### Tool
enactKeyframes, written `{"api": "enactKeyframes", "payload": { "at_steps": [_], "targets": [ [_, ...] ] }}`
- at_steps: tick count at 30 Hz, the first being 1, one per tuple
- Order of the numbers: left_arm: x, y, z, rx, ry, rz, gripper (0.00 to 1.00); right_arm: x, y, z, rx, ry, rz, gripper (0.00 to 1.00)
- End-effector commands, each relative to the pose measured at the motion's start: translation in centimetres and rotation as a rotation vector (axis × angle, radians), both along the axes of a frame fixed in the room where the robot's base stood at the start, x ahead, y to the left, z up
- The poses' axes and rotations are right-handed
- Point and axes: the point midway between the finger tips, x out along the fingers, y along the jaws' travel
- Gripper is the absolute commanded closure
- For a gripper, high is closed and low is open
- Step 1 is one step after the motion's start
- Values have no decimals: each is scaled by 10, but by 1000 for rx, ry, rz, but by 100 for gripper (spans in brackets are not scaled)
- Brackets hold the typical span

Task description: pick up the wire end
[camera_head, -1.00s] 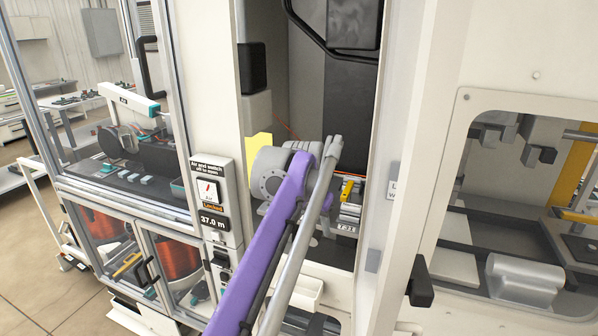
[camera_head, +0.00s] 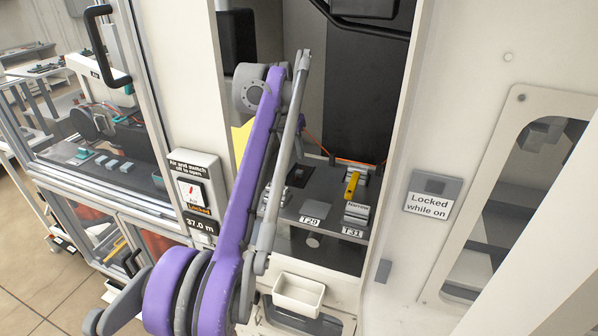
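A thin orange-red wire (camera_head: 350,161) runs down from behind my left arm into the open machine bay, then along the back of the dark deck. It passes close behind a yellow-handled clamp (camera_head: 352,184). I cannot make out its free end for certain. My purple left arm reaches up from the lower left, with its grey joint in front of the bay's left side. The arm covers the region of my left gripper, so its fingers and any hold on the wire cannot be made out. My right gripper is not in view.
Bay walls stand close on both sides. A "Locked while on" sign (camera_head: 433,195) is on the right panel. A switch box (camera_head: 194,190) is at left.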

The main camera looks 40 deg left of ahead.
Motion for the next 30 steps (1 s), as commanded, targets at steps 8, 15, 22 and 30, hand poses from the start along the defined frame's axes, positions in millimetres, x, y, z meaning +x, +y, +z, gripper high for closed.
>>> {"api": "enactKeyframes", "payload": {
  "at_steps": [8,15,22,30],
  "targets": [
    [12,3,-32,0,0,-1,68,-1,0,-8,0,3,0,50],
    [20,6,-52,1,0,-2,68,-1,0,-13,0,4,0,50],
    [30,9,-80,0,0,-1,68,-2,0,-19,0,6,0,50],
    [30,9,-80,0,0,-1,76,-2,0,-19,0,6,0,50]
  ]
}}
